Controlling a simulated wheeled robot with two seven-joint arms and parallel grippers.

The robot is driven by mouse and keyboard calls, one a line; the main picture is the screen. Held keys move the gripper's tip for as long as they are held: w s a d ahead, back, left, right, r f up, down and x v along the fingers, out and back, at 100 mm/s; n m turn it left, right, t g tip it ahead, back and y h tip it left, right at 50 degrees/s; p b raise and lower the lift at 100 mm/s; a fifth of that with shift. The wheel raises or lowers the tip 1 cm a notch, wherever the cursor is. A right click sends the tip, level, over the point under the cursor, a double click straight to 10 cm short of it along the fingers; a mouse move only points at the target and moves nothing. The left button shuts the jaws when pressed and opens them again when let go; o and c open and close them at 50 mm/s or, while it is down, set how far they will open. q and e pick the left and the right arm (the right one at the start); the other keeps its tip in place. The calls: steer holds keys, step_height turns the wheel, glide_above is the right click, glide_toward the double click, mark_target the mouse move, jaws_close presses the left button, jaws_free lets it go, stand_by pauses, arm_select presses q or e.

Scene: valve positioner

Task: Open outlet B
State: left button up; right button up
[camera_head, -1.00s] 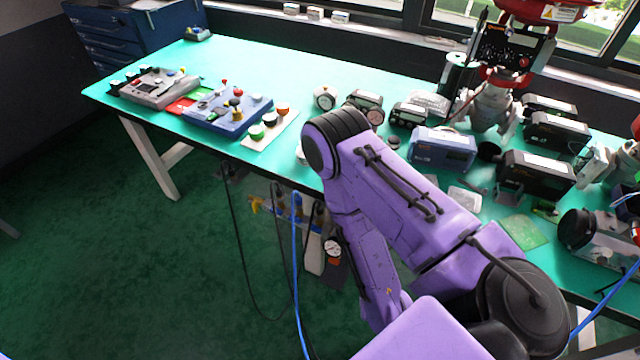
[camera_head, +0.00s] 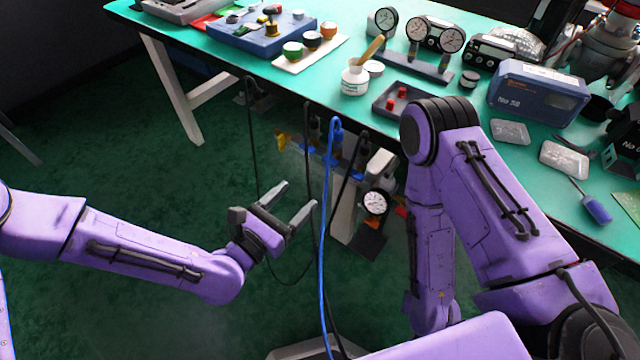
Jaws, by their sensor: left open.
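A row of valves and fittings (camera_head: 329,158) hangs under the table's front edge, with a yellow part (camera_head: 281,140) at its left end and blue parts along it. I cannot read which one is outlet B. A round white gauge (camera_head: 375,203) sits at its lower right. My left gripper (camera_head: 298,195) is open and empty, below and in front of the row, fingers pointing up and right. It is near the hanging hoses; I cannot tell whether it touches one. My right arm hangs at the right of the row; its gripper is not visible.
A blue hose (camera_head: 323,240) and several black cables hang in front of the valve row. The green tabletop (camera_head: 330,75) above holds a blue control box (camera_head: 255,33), a gauge stand (camera_head: 412,66) and a white jar (camera_head: 355,80).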

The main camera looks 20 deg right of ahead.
mark_target(328, 163)
arm_select(q)
steer(key=x, duration=1)
steer(key=shift+w+d+r+p, duration=0.15)
steer(key=shift+d+r+p, duration=0.15)
steer(key=shift+r, duration=0.05)
steer(key=shift+c, duration=0.3)
steer(key=c, duration=1)
